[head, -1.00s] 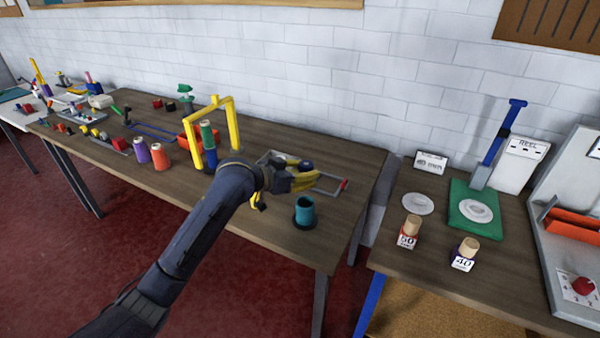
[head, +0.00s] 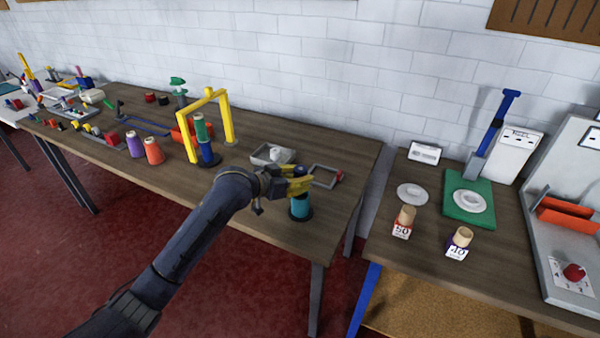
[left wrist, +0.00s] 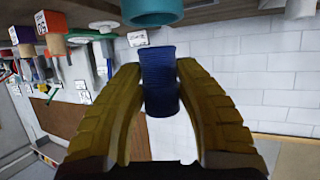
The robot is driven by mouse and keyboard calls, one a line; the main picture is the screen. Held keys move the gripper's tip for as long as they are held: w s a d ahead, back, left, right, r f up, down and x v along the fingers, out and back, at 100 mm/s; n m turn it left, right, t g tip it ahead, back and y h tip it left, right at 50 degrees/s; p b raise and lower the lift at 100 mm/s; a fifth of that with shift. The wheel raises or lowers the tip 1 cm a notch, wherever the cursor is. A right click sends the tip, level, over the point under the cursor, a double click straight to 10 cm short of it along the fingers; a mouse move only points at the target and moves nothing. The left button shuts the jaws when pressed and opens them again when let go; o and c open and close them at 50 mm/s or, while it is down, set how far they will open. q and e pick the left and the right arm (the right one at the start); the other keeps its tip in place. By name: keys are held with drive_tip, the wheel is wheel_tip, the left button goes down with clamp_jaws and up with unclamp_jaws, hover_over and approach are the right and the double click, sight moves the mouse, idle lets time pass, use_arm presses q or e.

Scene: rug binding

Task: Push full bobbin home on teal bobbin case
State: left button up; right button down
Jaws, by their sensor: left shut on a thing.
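The teal bobbin case (head: 300,209) stands upright on a dark base near the front right of the long table. My left gripper (head: 299,181) is just above it, its yellow fingers shut on a dark blue full bobbin. In the left wrist view the bobbin (left wrist: 159,80) sits between both fingers (left wrist: 160,95). The teal case (left wrist: 152,10) shows at the top edge of that view, with a small gap between it and the bobbin. The fingers partly hide the bobbin in the head view. My right gripper is not in view.
A grey tray (head: 259,158) with a white piece and a grey frame (head: 327,168) lie behind the gripper. A yellow arch (head: 229,120) stands left, beside stacked green and blue spools (head: 204,140). A second table (head: 400,258) stands right, across a gap.

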use_arm(q)
drive_tip(key=shift+f, duration=0.6)
drive_tip(key=shift+f, duration=1.55)
idle(1.5)
drive_tip(key=o, duration=1.2)
drive_tip(key=shift+o, duration=0.2)
drive_tip(key=v, duration=1.2)
drive_tip(key=shift+f, duration=0.1)
